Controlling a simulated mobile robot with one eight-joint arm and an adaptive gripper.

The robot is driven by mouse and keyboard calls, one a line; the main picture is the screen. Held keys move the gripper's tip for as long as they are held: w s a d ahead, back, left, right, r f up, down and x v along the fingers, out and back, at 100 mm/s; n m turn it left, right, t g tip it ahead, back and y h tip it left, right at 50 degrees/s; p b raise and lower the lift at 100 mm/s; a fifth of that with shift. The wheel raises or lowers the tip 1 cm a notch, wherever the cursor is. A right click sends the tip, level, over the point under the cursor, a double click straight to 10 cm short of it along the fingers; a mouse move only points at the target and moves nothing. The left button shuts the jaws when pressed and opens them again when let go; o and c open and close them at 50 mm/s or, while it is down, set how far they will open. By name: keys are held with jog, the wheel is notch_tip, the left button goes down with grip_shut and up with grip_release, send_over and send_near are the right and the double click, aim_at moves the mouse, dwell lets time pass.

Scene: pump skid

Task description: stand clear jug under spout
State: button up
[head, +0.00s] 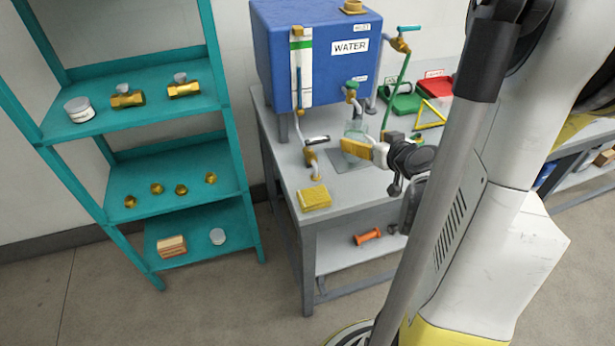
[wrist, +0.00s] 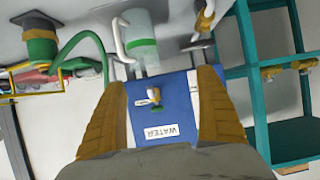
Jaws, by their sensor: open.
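The clear jug (head: 357,128) with a green band stands on the bench by the blue water tank, just below the green-handled spout (head: 352,92). It also shows in the wrist view (wrist: 143,30), where the picture is upside down. My gripper (head: 362,148) is open, with yellow fingers, close in front of the jug. In the wrist view, the jug lies beyond the gap between the fingers (wrist: 161,90), not between them. The spout (wrist: 155,97) shows in that gap. My gripper hides part of the jug's base in the head view.
The blue tank (head: 270,60) stands at the bench's back. A yellow sponge (head: 314,198) lies at its front left; a brass valve (head: 312,160) stands behind it. Green and red trays (head: 402,103) are to the right. A teal shelf (head: 150,150) stands left.

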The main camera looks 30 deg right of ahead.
jog(key=s+a+r+n+g+y, duration=0.1)
jog(key=s+a+r+g+y, duration=0.1)
jog(key=a, duration=1)
jog(key=s+a+r+n+g+y, duration=0.1)
jog(key=a+r+g+y, duration=0.1)
jog(key=a, duration=1)
jog(key=s+a+r+g+h, duration=0.1)
jog(key=s+a, duration=0.3)
jog(key=s, duration=0.3)
jog(key=shift+s+a+r+n+g, duration=0.2)
jog(key=shift+a+r+n+g, duration=0.1)
jog(key=shift+a+r+n, duration=0.1)
